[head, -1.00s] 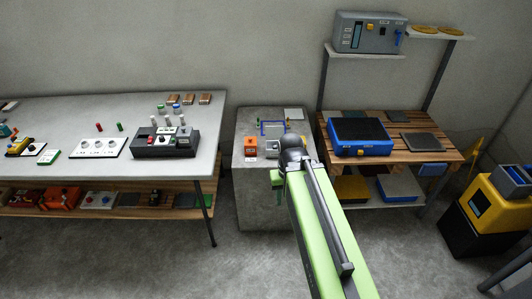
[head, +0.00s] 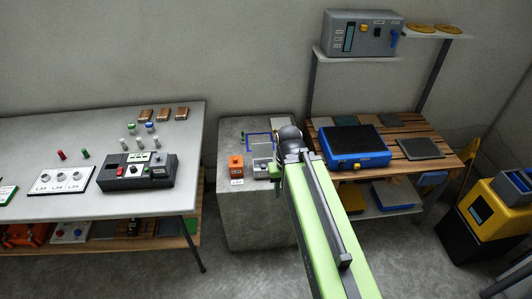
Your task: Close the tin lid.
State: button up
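A small light-grey box (head: 262,151), which may be the tin, stands on the concrete block (head: 228,210), left of my arm's dark rounded joint. Its lid is too small to make out, so I cannot tell whether it is open or shut. My gripper (head: 275,172) shows only as a small green part at the far end of my green arm, close to the front right of the grey box. Its fingertips are not clear, and I cannot tell whether they touch the box. The arm hides the block's right part.
An orange box (head: 236,168) stands just left of the grey box, with a blue outline (head: 257,137) behind. A grey table (head: 60,120) holding a dark control panel (head: 138,172) is at left. A wooden bench (head: 440,160) with a blue box (head: 352,160) is at right.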

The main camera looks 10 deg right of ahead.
aim_at(265, 150)
jog(key=i, duration=0.3)
jog(key=u, duration=0.05)
jog(key=k, duration=1.25)
jog(key=z, duration=0.1)
jog(key=i, duration=1)
jog(key=u, duration=0.6)
jog(key=i, duration=0.9)
jog(key=u, duration=0.65)
